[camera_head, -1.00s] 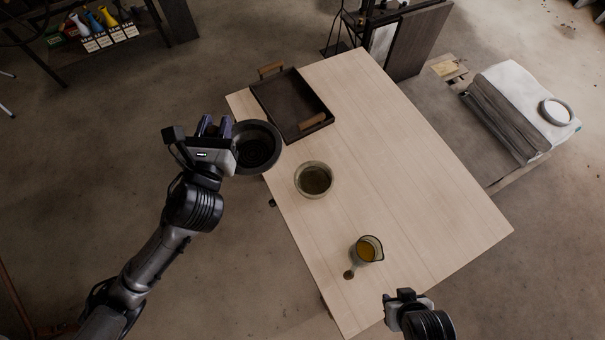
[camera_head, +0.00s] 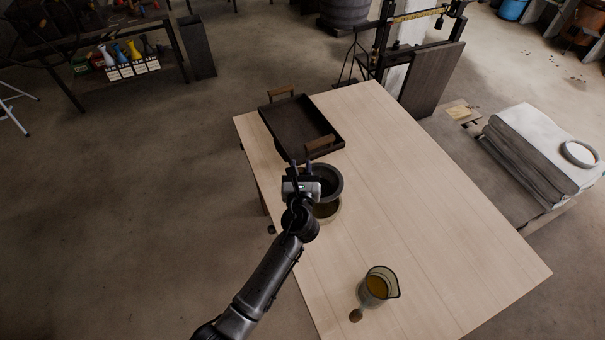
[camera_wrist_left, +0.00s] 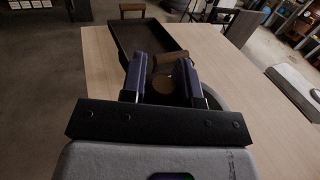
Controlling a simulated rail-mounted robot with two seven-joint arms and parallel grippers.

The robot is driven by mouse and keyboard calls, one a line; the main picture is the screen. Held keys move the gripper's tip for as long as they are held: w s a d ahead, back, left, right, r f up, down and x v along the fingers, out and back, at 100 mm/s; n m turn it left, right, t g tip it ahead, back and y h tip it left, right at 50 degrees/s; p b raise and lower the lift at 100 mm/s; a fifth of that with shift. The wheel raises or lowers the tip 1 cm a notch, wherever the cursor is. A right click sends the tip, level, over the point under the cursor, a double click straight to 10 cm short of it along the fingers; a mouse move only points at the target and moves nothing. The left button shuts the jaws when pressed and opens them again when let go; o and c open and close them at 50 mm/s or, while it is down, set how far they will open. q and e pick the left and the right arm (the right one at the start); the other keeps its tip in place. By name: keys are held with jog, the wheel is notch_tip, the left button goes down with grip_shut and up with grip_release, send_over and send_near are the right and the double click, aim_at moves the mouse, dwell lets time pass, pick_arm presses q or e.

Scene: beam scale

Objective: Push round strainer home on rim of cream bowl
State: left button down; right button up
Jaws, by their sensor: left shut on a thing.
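The round strainer (camera_head: 333,183) is dark. In the head view it overlaps the far part of the cream bowl (camera_head: 331,214), which stands on the table. The bowl's near part shows below the strainer; the rest is hidden by the strainer and my wrist. I cannot tell whether the strainer touches the bowl's rim. My left gripper (camera_head: 299,170) is shut on the strainer at its left side. In the left wrist view, the purple fingers of the left gripper (camera_wrist_left: 163,75) show in front of part of the strainer's dark rim (camera_wrist_left: 214,98). My right gripper is out of view.
A dark tray (camera_head: 287,120) with wooden handles lies just behind the strainer on the pale table (camera_head: 420,190). A glass jug (camera_head: 378,287) of amber liquid stands near the front, with a small brown thing (camera_head: 356,315) beside it. The table's right side is clear.

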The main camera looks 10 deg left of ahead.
pick_arm(q)
jog(key=shift+d+f, duration=0.2)
jog(key=shift+d, duration=0.05)
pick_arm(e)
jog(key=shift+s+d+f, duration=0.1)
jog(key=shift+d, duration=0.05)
pick_arm(q)
jog(key=shift+r+p, duration=0.1)
jog(key=shift+p, duration=0.25)
jog(key=shift+f, duration=0.3)
notch_tip(320, 180, down, 6)
jog(key=b, duration=0.5)
jog(key=shift+r, duration=0.1)
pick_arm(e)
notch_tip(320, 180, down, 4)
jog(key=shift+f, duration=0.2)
pick_arm(q)
jog(key=shift+r, duration=0.3)
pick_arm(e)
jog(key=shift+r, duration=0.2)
pick_arm(q)
jog(key=shift+f, duration=0.3)
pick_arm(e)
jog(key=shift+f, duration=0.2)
